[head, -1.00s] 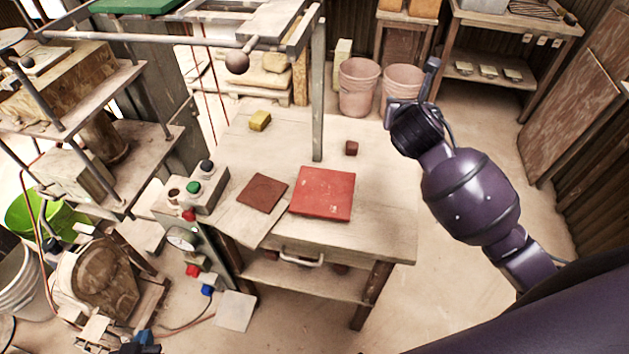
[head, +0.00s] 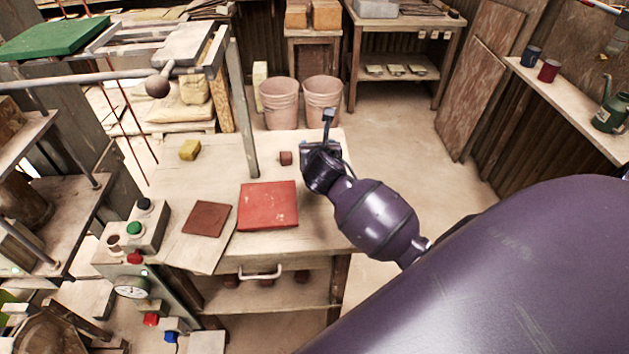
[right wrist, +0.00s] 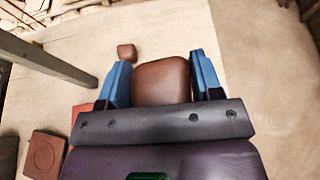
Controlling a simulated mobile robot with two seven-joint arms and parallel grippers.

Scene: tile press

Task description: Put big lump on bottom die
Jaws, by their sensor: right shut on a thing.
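The big lump (right wrist: 162,82) is a reddish-brown rounded block, held between the blue fingers of my right gripper (right wrist: 163,85) in the right wrist view. In the head view my right gripper (head: 318,150) is over the table's right edge, and the lump is hidden there. A red square slab (head: 268,205) lies on the table, left of and nearer than the gripper. A darker brown square tile (head: 207,219) lies left of it; the right wrist view shows a round mark on this tile (right wrist: 44,154). I cannot tell which is the bottom die. My left gripper is not in view.
A small brown cube (head: 286,158) and a yellow block (head: 190,150) sit farther back on the table (head: 230,165). An upright grey post (head: 243,110) and a long lever with a ball (head: 158,85) stand at left. A button box (head: 135,228) is at front left.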

